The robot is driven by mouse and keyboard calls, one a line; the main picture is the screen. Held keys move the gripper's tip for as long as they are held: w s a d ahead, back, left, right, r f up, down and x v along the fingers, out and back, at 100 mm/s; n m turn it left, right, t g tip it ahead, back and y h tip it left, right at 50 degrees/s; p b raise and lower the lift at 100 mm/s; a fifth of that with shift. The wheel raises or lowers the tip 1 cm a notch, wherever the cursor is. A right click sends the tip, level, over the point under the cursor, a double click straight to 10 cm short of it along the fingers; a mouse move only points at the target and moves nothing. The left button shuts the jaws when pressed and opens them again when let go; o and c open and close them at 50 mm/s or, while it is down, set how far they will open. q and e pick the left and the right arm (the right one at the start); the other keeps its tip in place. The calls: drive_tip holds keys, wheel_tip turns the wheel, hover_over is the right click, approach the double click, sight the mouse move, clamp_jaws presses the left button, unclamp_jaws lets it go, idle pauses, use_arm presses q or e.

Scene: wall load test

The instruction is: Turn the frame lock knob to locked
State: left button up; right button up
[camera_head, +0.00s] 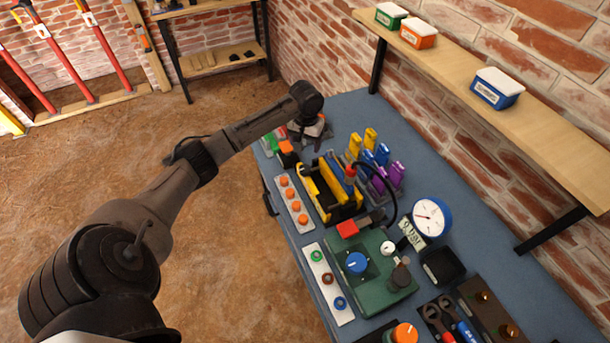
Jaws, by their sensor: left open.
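My left arm comes in from the left, and my left gripper (313,128) is at the far end of the blue-grey bench. It points down over a small grey device there and partly covers it. Its jaws are open, but the fingertips are too small to tell whether they touch anything. I cannot tell for sure which knob is the frame lock knob. A blue knob (357,263) sits on a green unit (372,293) nearer to me, and an orange knob (405,333) is at the bottom edge. My right gripper is out of view.
The bench (480,240) stands along a brick wall. A yellow-and-black holder (318,193), a strip of orange buttons (293,200), a round gauge (431,217) and colored clips (377,160) crowd it. A wooden shelf (450,65) with small boxes hangs above. The floor at left is clear.

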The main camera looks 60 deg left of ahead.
sight(305, 168)
use_arm(q)
drive_tip(key=f, duration=0.4)
drive_tip(key=f+b, duration=0.1)
drive_tip(key=f, duration=0.4)
drive_tip(key=f+b, duration=0.1)
drive_tip(key=f, duration=0.3)
drive_tip(key=shift+a+f, duration=0.2)
drive_tip(key=shift+a, duration=0.1)
drive_tip(key=c, duration=0.9)
